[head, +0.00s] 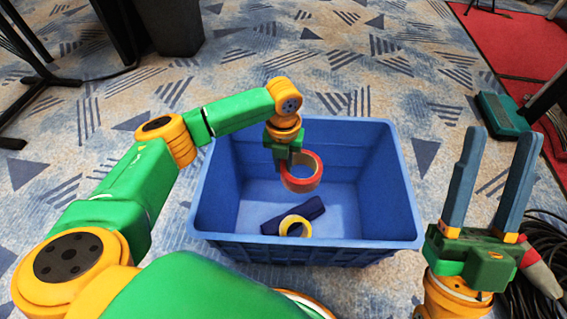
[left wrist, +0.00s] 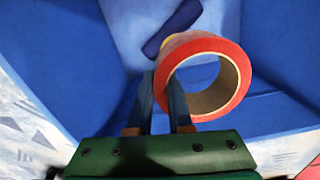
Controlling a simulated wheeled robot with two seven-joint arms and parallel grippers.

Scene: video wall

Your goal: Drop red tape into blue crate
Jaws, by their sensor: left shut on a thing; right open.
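The red tape (head: 301,183) is a ring-shaped roll with a tan inner core. My left gripper (head: 290,160) is shut on its rim and holds it over the open blue crate (head: 210,194). The left wrist view shows the red tape (left wrist: 236,70) between the fingertips of my left gripper (left wrist: 164,90), with the crate's blue wall (left wrist: 50,50) around it. My right gripper (head: 494,180) is open and empty to the right of the crate, fingers pointing up.
Inside the crate lie a dark blue block (head: 300,212) and a yellow roll (head: 295,227). A dark bin (head: 170,25) stands at the back left. Black cables (head: 545,250) and a red mat (head: 515,45) lie at the right. Patterned carpet is free behind the crate.

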